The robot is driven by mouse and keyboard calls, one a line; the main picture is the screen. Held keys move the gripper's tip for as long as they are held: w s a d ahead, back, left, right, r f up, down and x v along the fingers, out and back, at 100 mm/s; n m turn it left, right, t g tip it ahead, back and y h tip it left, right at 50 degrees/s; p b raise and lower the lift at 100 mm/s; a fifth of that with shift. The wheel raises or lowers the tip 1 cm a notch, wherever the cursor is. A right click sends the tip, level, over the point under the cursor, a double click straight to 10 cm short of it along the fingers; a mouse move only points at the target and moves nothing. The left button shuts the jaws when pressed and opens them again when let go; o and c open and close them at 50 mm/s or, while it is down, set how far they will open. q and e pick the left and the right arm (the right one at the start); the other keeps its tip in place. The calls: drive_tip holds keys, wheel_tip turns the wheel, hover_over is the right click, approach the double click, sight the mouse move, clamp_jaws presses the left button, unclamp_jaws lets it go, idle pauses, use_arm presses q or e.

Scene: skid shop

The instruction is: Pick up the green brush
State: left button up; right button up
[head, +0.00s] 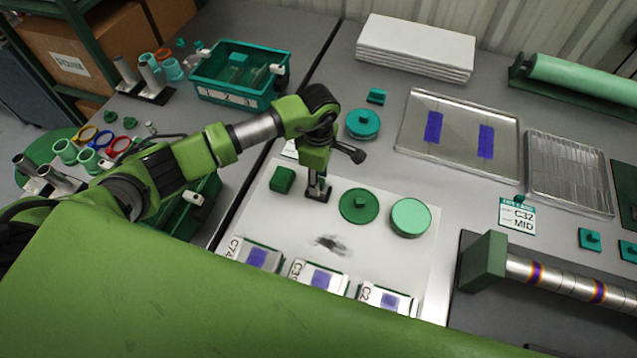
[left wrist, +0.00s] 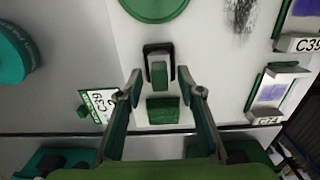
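A small green block on a dark, black-edged base, likely the green brush, stands on the white sheet; it shows in the left wrist view (left wrist: 159,74) and its dark base partly in the head view (head: 316,195). I cannot make out bristles. My left gripper (left wrist: 159,72) points down over it, open and empty, with one finger on each side. It also shows in the head view (head: 317,184), where it hides much of the object. A separate green cube (head: 282,180) sits just left of it; it also shows between the fingers (left wrist: 162,110). My right gripper is not in view.
A dark green disc (head: 360,205) and a lighter green cylinder (head: 410,217) stand right of the gripper. Labelled trays (head: 321,277) line the sheet's front edge. A teal lidded disc (head: 362,123) and a metal tray (head: 459,128) lie behind. A green bin (head: 241,98) stands at back left.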

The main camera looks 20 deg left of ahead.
use_arm(q)
drive_tip(key=shift+f, duration=0.65)
clamp_jaws()
drive_tip(key=shift+r, duration=0.15)
drive_tip(key=shift+w+r+b, duration=0.1)
drive_tip(key=shift+r+b, duration=0.35)
drive_tip(key=shift+r, duration=0.1)
drive_tip(key=s+d+r+b, duration=0.4)
drive_tip(key=s+d+r, duration=0.4)
drive_tip(key=s+r, duration=0.3)
drive_tip(key=shift+s+r, duration=0.35)
